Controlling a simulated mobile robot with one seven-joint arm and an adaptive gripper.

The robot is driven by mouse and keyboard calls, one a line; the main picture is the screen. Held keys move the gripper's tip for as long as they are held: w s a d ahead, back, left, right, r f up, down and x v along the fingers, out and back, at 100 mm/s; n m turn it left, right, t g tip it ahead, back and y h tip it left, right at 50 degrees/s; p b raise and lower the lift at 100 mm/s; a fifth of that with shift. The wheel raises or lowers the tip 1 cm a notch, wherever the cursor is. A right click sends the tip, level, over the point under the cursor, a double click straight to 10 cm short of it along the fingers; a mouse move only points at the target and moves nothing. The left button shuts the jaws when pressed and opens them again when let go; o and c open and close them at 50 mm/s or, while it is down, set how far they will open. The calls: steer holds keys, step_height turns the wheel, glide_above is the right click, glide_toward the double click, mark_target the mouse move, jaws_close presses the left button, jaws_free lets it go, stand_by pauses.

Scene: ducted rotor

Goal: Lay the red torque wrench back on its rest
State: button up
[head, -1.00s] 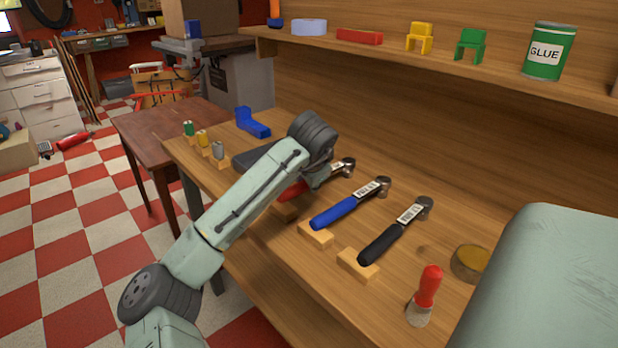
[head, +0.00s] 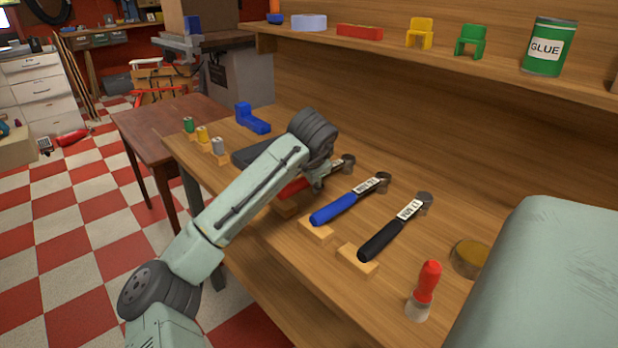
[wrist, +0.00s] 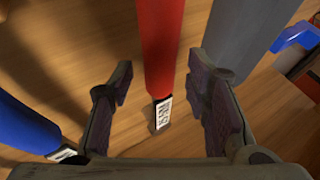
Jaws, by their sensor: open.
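The red torque wrench (head: 294,189) lies on the bench beside the blue one. Its handle is over a wooden block (head: 285,209), and its dark head points to the back. My arm hides part of it, and I cannot tell how the handle meets the block. My gripper (head: 318,184) is above the wrench in the head view. In the wrist view my gripper (wrist: 160,82) is open, with the red handle (wrist: 162,45) running between its spread fingers and a gap on each side. The wrench's white label (wrist: 163,112) shows below the handle.
A blue wrench (head: 335,211) and a black wrench (head: 379,242) lie to the right on wooden blocks. A dark grey tray-like thing (head: 245,156) is to the left, with several small spools beyond.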

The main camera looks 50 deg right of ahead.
steer(key=b+v, duration=0.2)
steer(key=v, duration=0.9)
steer(key=shift+s+a+r, duration=0.2)
steer(key=shift+r, duration=0.15)
